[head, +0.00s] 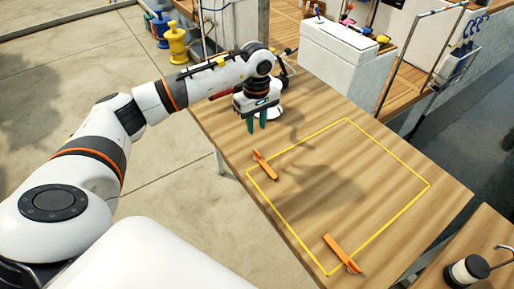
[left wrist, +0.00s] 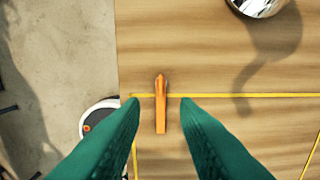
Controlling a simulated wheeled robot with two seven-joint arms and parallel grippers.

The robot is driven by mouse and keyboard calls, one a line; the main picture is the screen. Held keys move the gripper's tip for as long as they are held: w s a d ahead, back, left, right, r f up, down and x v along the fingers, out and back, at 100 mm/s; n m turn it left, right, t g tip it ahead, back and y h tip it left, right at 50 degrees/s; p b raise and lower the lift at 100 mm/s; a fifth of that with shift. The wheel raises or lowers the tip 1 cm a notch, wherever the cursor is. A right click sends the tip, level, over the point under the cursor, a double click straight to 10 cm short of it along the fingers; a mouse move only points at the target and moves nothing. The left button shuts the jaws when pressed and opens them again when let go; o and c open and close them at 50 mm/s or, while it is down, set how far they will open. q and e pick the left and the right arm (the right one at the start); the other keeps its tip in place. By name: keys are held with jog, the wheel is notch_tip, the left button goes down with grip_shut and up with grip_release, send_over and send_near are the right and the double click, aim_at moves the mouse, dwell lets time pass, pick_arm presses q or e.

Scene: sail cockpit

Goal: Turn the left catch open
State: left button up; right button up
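The left catch (head: 264,165) is a slim orange bar on the wooden table top, lying across the yellow outline near its left corner. It shows whole in the left wrist view (left wrist: 160,112), between my fingers in the picture and crossing the yellow line. A second orange catch (head: 342,254) lies across the outline's near edge. My left gripper (head: 258,124) points down above the table, just beyond the left catch in the head view. Its green fingers are apart and empty, with their tips (left wrist: 159,100) on either side of the catch in the wrist picture. My right gripper is not seen.
The yellow outline (head: 390,208) encloses bare wood. A shiny round metal fitting (left wrist: 258,5) stands on the table beyond the catch. A white box (head: 338,50) and metal rails are at the back. A dark-and-white cylinder (head: 467,271) stands at the lower right.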

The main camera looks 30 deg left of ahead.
aim_at(257, 152)
pick_arm(q)
notch_tip(257, 152, down, 11)
jog(key=shift+d+p, duration=0.1)
jog(key=shift+p, duration=0.95)
jog(key=shift+c, duration=0.3)
grip_shut()
